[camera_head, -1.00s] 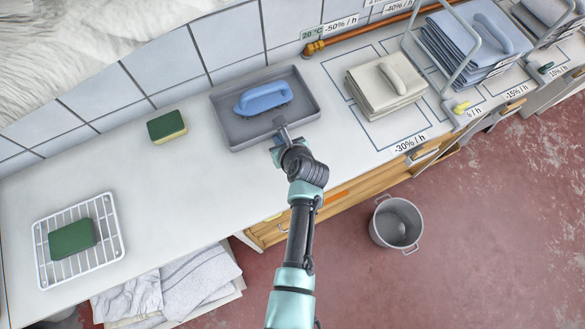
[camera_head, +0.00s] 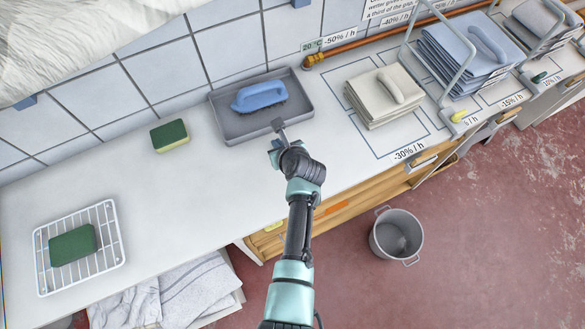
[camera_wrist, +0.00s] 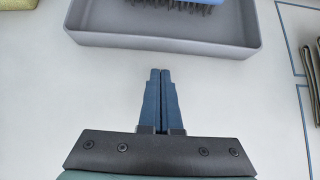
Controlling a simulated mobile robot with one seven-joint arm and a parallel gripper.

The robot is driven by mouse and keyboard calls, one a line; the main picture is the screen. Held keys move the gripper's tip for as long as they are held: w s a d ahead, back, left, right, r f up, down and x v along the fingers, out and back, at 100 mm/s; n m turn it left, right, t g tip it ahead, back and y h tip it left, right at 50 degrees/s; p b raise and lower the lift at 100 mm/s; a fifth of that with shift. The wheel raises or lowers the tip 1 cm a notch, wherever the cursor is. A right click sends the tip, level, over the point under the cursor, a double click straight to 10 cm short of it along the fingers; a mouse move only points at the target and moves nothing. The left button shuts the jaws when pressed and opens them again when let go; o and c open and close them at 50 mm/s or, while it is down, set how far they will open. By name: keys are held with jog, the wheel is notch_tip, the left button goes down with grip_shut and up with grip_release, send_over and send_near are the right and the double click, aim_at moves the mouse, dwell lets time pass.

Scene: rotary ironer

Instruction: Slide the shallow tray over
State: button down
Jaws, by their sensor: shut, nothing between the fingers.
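The shallow grey tray (camera_head: 240,132) sits on the white counter near the tiled wall. A blue-handled brush (camera_head: 260,96) lies inside it. My gripper (camera_head: 277,126) is shut and empty, at the tray's front side, right of its middle. In the wrist view, the shut fingers (camera_wrist: 160,75) point at the tray's front wall (camera_wrist: 150,44), with a narrow strip of counter showing between. I cannot tell from the head view whether the tips touch the rim.
A green-yellow sponge (camera_head: 170,135) lies left of the tray. A white wire rack (camera_head: 117,235) with a green sponge stands further left. Folded cream cloths (camera_head: 380,105) lie on a marked rectangle to the right. A pipe (camera_head: 350,48) runs along the wall.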

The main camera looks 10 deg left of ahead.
jog(key=v, duration=0.5)
jog(key=shift+s+f+p, duration=0.15)
jog(key=shift+s+p, duration=0.2)
jog(key=shift+s, duration=0.15)
jog(key=shift+s+d+r, duration=0.1)
jog(key=shift+d+r, duration=0.15)
jog(key=shift+r, duration=0.05)
jog(key=v, duration=0.5)
